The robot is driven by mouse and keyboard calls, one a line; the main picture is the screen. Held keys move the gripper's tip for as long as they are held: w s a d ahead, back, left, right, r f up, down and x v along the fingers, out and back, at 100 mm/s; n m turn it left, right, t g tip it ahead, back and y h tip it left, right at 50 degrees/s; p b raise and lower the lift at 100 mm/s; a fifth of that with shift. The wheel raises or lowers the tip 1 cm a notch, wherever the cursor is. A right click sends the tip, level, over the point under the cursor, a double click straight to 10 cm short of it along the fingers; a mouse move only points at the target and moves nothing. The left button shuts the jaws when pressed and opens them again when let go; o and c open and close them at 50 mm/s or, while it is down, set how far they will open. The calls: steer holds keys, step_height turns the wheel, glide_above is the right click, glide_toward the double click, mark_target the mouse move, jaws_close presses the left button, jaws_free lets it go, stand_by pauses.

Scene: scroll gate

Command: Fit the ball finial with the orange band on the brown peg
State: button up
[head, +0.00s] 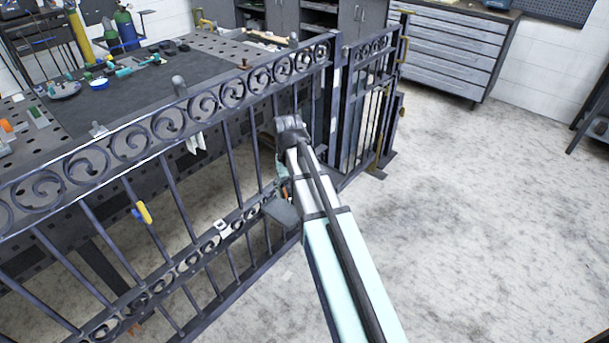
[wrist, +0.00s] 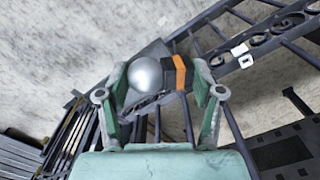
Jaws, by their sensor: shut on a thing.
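A ball finial with a smooth silver ball (wrist: 146,74) and an orange band (wrist: 180,73) lies crosswise between the fingers of my gripper (wrist: 163,88) in the wrist view. The ball is at the left finger and the banded end at the right finger; my gripper is shut on it. In the head view my gripper (head: 281,190) hangs beside the gate, partly hidden by my arm, and the finial cannot be made out. The dark scrollwork gate (head: 135,145) stands upright at left and centre.
A perforated work table (head: 215,58) with tools stands behind the gate. A narrower gate section (head: 368,90) with brass-coloured fittings is to the right. A yellow tag (head: 144,212) sits on a bar. The floor (head: 490,200) at right is clear.

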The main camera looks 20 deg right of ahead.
steer(key=w+d+f+m+b, duration=0.1)
steer(key=w+d+f+m, duration=0.1)
steer(key=w+d, duration=0.3)
steer(key=w+d+f+m+b, duration=0.2)
steer(key=w+d, duration=0.4)
steer(key=w, duration=0.2)
steer(key=w+d+f+m+b, duration=0.1)
steer(key=w+d+f+b, duration=0.1)
steer(key=w+d, duration=0.3)
steer(key=shift+w+d+f+m, duration=0.15)
steer(key=shift+w+m, duration=0.05)
steer(key=shift+w, duration=0.4)
steer(key=shift+w+d+f+m, duration=0.1)
steer(key=shift+w+f+m, duration=0.1)
steer(key=shift+w, duration=0.4)
steer(key=w+d+m, duration=0.1)
steer(key=w, duration=0.1)
steer(key=w+d+m, duration=0.1)
steer(key=w+d, duration=0.1)
steer(key=w, duration=0.1)
steer(key=w+d+m, duration=0.1)
steer(key=w+d, duration=0.1)
steer(key=w, duration=0.1)
steer(key=shift+f+m+b, duration=0.25)
steer(key=shift+m+b, duration=0.15)
steer(key=shift+a+m, duration=0.1)
steer(key=shift+m, duration=0.6)
step_height(320, 180, down, 17)
steer(key=shift+f, duration=0.1)
